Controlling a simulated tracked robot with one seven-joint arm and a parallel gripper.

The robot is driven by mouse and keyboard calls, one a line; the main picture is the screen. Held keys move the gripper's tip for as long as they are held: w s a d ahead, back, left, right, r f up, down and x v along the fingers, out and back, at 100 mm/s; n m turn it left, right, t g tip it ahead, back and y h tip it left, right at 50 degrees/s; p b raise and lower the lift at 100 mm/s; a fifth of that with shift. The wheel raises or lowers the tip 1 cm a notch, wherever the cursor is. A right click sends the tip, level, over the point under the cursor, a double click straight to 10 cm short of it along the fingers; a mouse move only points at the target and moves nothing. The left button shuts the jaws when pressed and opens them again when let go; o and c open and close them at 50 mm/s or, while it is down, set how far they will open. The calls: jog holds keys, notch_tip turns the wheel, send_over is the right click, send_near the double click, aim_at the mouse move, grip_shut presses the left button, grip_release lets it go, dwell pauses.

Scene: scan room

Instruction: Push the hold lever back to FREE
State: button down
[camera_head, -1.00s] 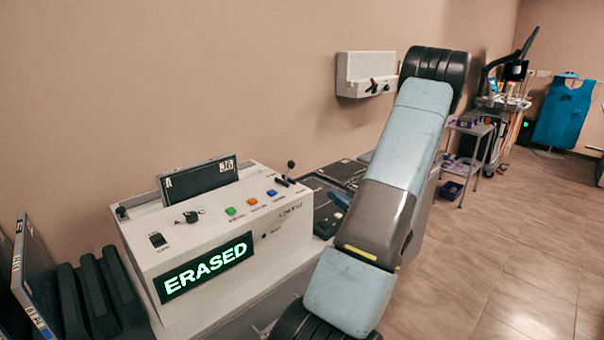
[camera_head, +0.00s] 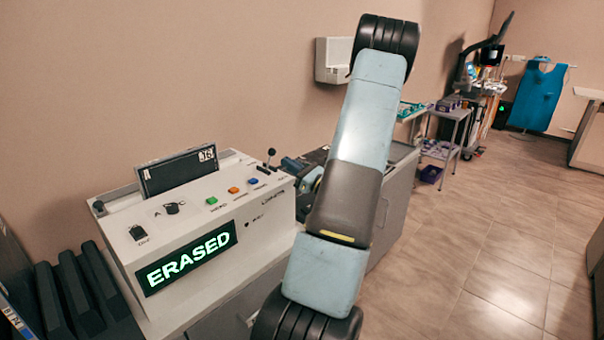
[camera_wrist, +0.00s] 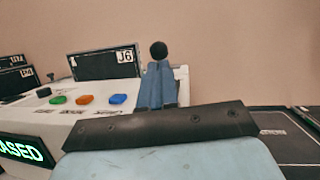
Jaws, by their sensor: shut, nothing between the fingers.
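The hold lever (camera_head: 270,156), a thin stem with a black ball knob, stands at the far right end of the white machine's top. Its knob (camera_wrist: 159,50) shows just above my fingertips in the wrist view, and my fingers hide its stem. My gripper (camera_wrist: 157,68) has its blue fingers together, empty, directly in front of the lever. In the head view my gripper (camera_head: 286,163) is partly behind my arm, just right of the lever. I cannot tell whether it touches. Lever markings are unreadable. The machine's display (camera_head: 187,258) reads ERASED in green.
A dark cassette (camera_head: 177,170) stands in the machine's slot. Green (camera_head: 212,201), orange (camera_head: 233,190) and blue (camera_head: 253,181) buttons lie along the top, left of the lever. A black knob (camera_head: 172,208) sits further left. Dark cassettes stand in a rack (camera_head: 75,295) at left.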

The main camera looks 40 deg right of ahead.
aim_at(270, 159)
jog(key=shift+x, duration=1.55)
jog(key=shift+d, duration=0.2)
